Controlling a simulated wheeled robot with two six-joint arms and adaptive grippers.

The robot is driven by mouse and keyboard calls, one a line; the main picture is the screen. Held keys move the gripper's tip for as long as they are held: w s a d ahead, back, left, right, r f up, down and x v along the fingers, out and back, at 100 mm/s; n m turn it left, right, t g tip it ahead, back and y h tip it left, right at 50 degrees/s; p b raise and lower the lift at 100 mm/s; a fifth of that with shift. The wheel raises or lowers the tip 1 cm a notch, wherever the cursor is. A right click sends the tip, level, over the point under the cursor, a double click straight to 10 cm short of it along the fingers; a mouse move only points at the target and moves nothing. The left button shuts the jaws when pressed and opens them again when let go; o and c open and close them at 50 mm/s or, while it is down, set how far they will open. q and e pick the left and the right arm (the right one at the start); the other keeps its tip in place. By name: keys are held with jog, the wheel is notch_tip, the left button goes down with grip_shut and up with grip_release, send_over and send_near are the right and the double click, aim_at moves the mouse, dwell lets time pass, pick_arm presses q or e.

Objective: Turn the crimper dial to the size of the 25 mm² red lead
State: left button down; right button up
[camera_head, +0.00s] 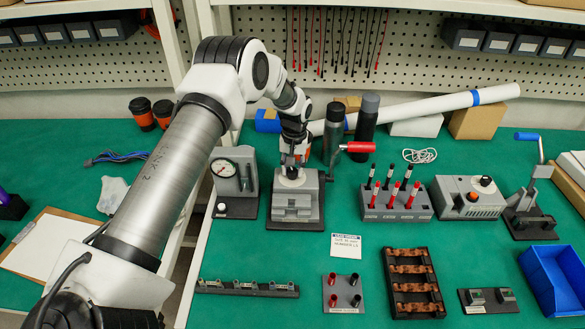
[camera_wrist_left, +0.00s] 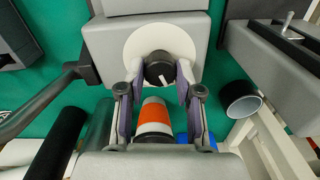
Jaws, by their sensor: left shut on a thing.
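The crimper (camera_head: 297,206) is a grey stepped block with a red-handled lever (camera_head: 357,147), standing left of centre on the green mat. Its dial is a black knob (camera_wrist_left: 158,68) with a white mark, on a white disc (camera_wrist_left: 133,46). My left gripper (camera_head: 291,166) reaches down onto the top of the crimper. In the left wrist view its two fingers (camera_wrist_left: 159,82) are closed around the sides of the knob. The scale around the knob is not readable. A rack (camera_head: 397,213) holds several red and black leads (camera_head: 408,187); their sizes are too small to read. My right gripper is out of view.
A gauge device (camera_head: 235,180) stands close left of the crimper. A white card (camera_head: 346,246), a busbar tray (camera_head: 412,283) and a blue bin (camera_head: 555,283) lie in front and to the right.

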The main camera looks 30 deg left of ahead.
aim_at(294, 170)
pick_arm(q)
jog(key=shift+s+f, duration=0.1)
jog(key=shift+f, duration=0.05)
dwell(0.3)
jog(key=c, duration=0.8)
grip_release()
jog(key=shift+o, duration=0.2)
notch_tip(294, 170, up, 12)
jog(key=shift+w+d, duration=0.2)
jog(key=shift+w, duration=0.1)
